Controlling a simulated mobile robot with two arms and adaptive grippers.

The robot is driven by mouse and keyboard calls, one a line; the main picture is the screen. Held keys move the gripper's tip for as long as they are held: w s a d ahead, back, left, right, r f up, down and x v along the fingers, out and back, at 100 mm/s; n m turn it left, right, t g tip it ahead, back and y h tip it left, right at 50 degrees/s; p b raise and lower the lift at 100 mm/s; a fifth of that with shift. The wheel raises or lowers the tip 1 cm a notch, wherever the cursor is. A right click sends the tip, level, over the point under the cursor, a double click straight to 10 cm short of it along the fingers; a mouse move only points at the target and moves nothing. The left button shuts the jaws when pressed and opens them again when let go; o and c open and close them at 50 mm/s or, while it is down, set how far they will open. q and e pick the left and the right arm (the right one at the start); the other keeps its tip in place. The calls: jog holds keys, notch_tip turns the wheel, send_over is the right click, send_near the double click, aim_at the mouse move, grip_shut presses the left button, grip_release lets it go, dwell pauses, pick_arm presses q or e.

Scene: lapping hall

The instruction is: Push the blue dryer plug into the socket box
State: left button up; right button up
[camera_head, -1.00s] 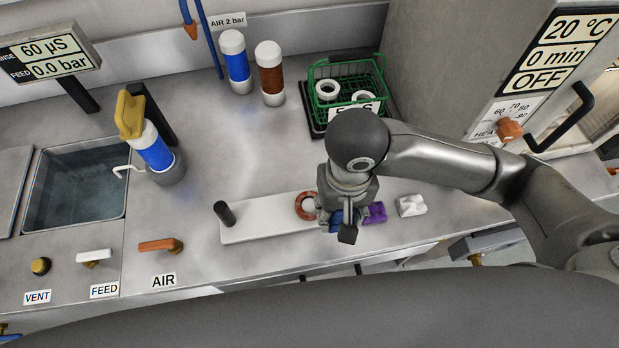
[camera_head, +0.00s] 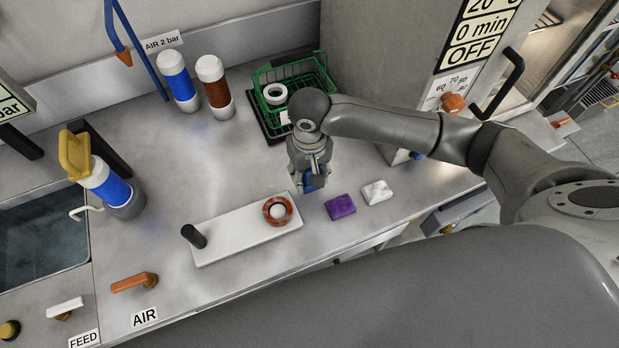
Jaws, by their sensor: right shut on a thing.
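My right gripper (camera_head: 310,180) is shut on a small blue piece (camera_head: 314,184), mostly hidden by the fingers. It is over the bench, behind the white board and left of the purple pad. I cannot tell from its shape what the blue piece is. Another small blue part (camera_head: 417,155) shows just below my right forearm, by the foot of the grey dryer cabinet (camera_head: 385,55). It may be the dryer plug, but it is too small and partly covered to be sure. No socket box can be made out with certainty. My left gripper is not in view.
A purple pad (camera_head: 341,207) and a white pad (camera_head: 377,192) lie near the bench's front edge. A green basket (camera_head: 322,70) stands behind the gripper.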

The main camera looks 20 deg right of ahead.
aim_at(309, 182)
jog(key=shift+d+f+p, duration=0.1)
jog(key=shift+f+p, duration=0.25)
jog(key=shift+f, duration=1.2)
jog(key=shift+f, duration=0.15)
jog(key=o, duration=1.1)
